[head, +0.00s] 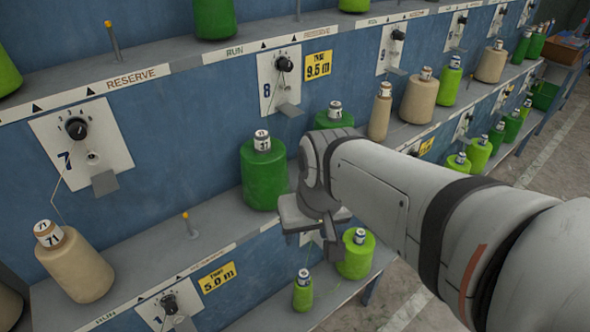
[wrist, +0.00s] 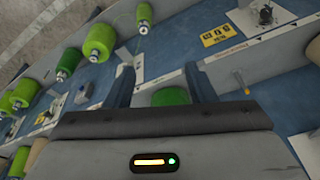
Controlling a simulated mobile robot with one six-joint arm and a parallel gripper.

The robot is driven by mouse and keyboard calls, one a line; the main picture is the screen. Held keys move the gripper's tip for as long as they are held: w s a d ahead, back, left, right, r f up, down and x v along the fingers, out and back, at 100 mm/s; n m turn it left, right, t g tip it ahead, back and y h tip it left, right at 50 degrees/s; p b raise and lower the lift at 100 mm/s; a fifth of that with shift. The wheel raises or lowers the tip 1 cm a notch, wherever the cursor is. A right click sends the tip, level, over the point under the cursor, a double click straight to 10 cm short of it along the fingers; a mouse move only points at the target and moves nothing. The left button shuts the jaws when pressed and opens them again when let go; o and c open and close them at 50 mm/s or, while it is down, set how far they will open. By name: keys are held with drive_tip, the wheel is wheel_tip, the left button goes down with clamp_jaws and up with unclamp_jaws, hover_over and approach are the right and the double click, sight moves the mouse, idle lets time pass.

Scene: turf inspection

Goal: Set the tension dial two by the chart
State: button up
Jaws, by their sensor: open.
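Several black tension dials sit on white plates on a blue panel. The dial on plate 7 (head: 76,128) is at the left, with small numbers around it. The dial on plate 8 (head: 284,64) is at upper middle. Another dial (head: 170,304) is at the bottom, partly cut off. One dial (wrist: 265,15) shows at the wrist view's top right. I cannot tell which is dial two, and I make out no chart. My gripper (head: 322,222) is over the lower shelf, in front of the panel; its open jaws (wrist: 160,82) hold nothing, with a green spool (wrist: 170,96) beyond them.
A tan spool marked 71 (head: 75,265) and a green spool marked 31 (head: 263,175) stand on the middle shelf. Yellow signs read 9.5 m (head: 318,65) and 5.0 m (head: 217,277). A thin peg (head: 189,226) stands up from the shelf. Open floor (head: 535,150) lies right.

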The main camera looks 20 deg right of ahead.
drive_tip(key=w+a+f+m+y+b, duration=0.1)
drive_tip(key=w+f+m+y+b, duration=0.45)
drive_tip(key=f+m, duration=0.3)
drive_tip(key=w+a+f+m+y+b, duration=0.1)
drive_tip(key=w+f+m+y+b, duration=0.35)
drive_tip(key=f+m+b, duration=0.4)
drive_tip(key=w+d+f+m+t+h+b, duration=0.2)
drive_tip(key=w+d+f+m+t+b, duration=0.25)
drive_tip(key=d+f+m+t, duration=0.4)
drive_tip(key=w+d+f+m+t+h+b, duration=0.25)
drive_tip(key=w+d+f+m+t, duration=0.3)
drive_tip(key=d+m, duration=0.55)
drive_tip(key=shift+n, duration=0.95)
drive_tip(key=x, duration=0.4)
drive_tip(key=d+x, duration=0.1)
drive_tip(key=x, duration=0.1)
drive_tip(key=shift+w, duration=0.45)
